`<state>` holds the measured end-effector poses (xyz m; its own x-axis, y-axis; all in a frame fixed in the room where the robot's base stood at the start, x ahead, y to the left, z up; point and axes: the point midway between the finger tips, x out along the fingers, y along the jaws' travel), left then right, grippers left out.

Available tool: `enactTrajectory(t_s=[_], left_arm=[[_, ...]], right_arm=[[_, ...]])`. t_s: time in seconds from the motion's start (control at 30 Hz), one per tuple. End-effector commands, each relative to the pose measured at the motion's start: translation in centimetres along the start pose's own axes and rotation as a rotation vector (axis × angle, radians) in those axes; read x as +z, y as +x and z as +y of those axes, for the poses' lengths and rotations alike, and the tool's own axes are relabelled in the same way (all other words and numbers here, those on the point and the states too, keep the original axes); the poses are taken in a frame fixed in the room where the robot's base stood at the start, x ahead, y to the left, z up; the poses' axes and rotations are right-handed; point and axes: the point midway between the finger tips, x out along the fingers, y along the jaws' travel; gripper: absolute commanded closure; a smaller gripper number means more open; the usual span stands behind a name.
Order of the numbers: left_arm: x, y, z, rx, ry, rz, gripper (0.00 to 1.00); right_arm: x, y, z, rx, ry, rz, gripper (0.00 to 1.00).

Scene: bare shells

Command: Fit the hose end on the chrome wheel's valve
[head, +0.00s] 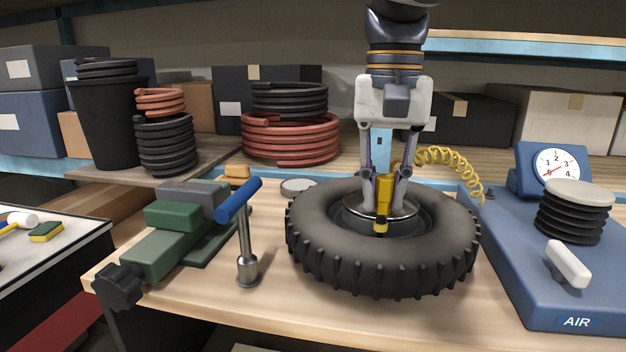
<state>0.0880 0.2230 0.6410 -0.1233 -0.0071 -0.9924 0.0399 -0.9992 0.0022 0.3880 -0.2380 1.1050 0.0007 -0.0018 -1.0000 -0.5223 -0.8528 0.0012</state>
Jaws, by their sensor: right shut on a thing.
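The chrome wheel lies flat on the workbench, with a knobbly black tyre (318,250) around a shiny hub (352,211). My right gripper (388,200) comes down from above over the wheel's middle and is shut on the yellow hose end (383,190). The hose end is upright, with its dark tip pointing down at the near side of the hub. The valve is hidden, so I cannot tell whether the tip touches it. The coiled yellow hose (452,158) runs from behind the gripper to the blue air pump (520,275). My left gripper is not in view.
The pump, with a dial gauge (557,166) and black bellows (573,215), stands right of the wheel. A green vise (170,230) and a blue-handled tool (245,245) stand left. Stacked hoses (290,140) and boxes are behind. Bare bench shows in front of the wheel.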

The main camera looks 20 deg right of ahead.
Motion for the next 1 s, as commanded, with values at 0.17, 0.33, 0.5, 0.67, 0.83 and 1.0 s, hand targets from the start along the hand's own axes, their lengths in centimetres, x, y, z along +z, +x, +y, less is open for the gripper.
enactTrajectory(t_s=[0.17,0.33,0.5,0.67,0.83,1.0], left_arm=[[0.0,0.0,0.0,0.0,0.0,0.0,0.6],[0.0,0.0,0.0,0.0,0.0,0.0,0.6],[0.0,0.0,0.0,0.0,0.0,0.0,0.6],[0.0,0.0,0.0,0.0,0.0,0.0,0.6],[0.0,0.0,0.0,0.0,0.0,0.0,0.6],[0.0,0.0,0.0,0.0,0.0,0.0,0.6]], right_arm=[[0.01,0.39,0.0,-0.001,0.0,0.0,1.0],[0.01,0.39,-0.01,-0.001,0.0,0.001,1.0],[0.01,0.41,-0.01,0.0,0.0,0.0,1.0],[0.01,0.73,-0.02,-0.001,0.0,0.0,1.0],[0.02,0.99,-0.02,-0.001,0.0,0.0,1.0],[0.01,0.97,-0.01,-0.001,0.0,0.0,1.0]])
